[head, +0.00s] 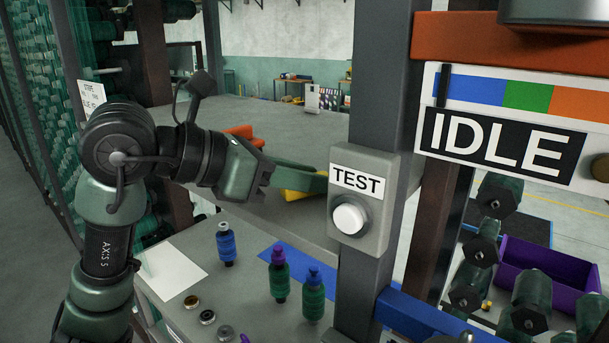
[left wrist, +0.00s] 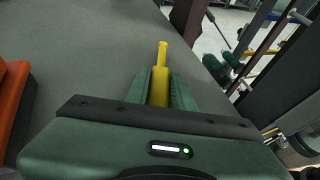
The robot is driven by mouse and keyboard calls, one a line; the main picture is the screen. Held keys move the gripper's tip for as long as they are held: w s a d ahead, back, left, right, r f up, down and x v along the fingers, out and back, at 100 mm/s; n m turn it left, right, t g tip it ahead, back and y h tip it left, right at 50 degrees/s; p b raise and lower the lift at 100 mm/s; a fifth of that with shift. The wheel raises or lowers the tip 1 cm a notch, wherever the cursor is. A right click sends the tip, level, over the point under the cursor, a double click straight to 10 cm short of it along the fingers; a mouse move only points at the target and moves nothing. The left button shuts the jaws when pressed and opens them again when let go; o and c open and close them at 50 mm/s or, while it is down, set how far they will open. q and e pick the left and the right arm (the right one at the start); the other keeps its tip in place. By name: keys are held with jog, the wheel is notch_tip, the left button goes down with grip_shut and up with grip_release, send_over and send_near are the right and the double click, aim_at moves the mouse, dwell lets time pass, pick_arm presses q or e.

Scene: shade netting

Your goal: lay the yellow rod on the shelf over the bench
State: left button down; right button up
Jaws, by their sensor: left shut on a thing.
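The yellow rod (left wrist: 161,62) is between the two green fingers of my left gripper (left wrist: 160,88) in the left wrist view and sticks out past their tips. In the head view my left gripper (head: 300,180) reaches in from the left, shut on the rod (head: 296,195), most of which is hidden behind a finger. The rod is over a broad grey surface (head: 285,125), which looks like the shelf; I cannot tell whether they touch. The bench (head: 180,238) is lower and nearer. My right gripper is not in view.
A grey post with a TEST button box (head: 361,196) stands just right of the gripper. An orange object (head: 243,132) lies on the grey surface to the left. A purple bin (head: 545,268) is at the right.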

pick_arm(q)
jog(key=c, duration=1.2)
grip_release()
jog(key=shift+f, duration=0.1)
jog(key=shift+r, duration=0.2)
jog(key=shift+a, duration=0.25)
jog(key=b+v, duration=0.2)
jog(key=v, duration=0.9)
jog(key=shift+a, duration=0.2)
jog(key=shift+s+r, duration=0.15)
